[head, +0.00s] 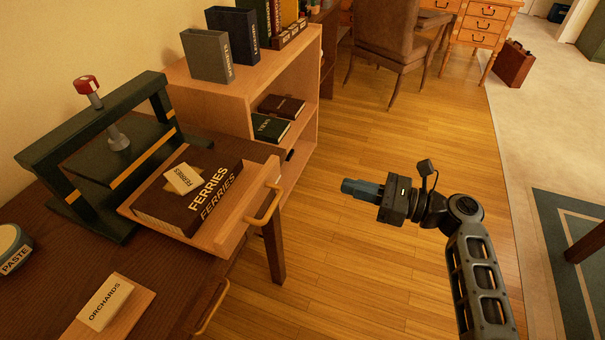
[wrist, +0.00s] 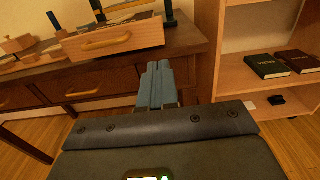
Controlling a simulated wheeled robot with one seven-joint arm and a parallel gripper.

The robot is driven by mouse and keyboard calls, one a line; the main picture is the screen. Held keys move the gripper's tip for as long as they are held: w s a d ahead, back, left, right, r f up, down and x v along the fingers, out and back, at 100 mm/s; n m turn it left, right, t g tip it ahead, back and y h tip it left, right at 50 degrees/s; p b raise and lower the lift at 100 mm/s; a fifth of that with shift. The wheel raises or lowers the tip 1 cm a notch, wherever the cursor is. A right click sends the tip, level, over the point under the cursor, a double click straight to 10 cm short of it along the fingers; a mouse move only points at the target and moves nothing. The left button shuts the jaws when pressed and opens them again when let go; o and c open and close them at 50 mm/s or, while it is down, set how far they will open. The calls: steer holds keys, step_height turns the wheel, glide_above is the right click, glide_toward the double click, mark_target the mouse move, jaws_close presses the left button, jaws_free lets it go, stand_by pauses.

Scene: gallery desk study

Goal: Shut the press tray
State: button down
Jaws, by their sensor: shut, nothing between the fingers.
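The press tray (head: 232,238) is a light wooden tray with a brass handle (head: 266,206), pulled out from the dark green press (head: 45,158) on the desk. A brown book marked FERRIES (head: 200,203) lies in it, with a small FERRIES card on top. My gripper (head: 346,187) is shut and empty, with its blue fingers together. It hangs over open floor to the right of the tray, apart from it. In the wrist view the tray (wrist: 140,36) and its handle (wrist: 106,42) are ahead and left of my fingers (wrist: 157,72).
A low bookshelf (head: 240,95) with books stands behind the tray's right side. An ORCHARDS card on a wooden block (head: 132,308) and a PASTE jar (head: 10,245) sit on the desk (head: 60,285). Desk drawers (wrist: 70,88) are below. The floor around my arm is clear.

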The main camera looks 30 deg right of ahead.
mark_target(279, 166)
steer(key=x, duration=1.4)
steer(key=shift+w+a+r, duration=0.1)
steer(key=shift+w+a, duration=0.25)
steer(key=shift+w, duration=0.15)
steer(key=b+x, duration=0.3)
steer(key=x, duration=1.4)
steer(key=shift+w+a, duration=0.25)
steer(key=shift+w, duration=0.05)
steer(key=shift+w+a+r, duration=0.1)
steer(key=shift+w, duration=0.05)
steer(key=shift+a+r, duration=0.1)
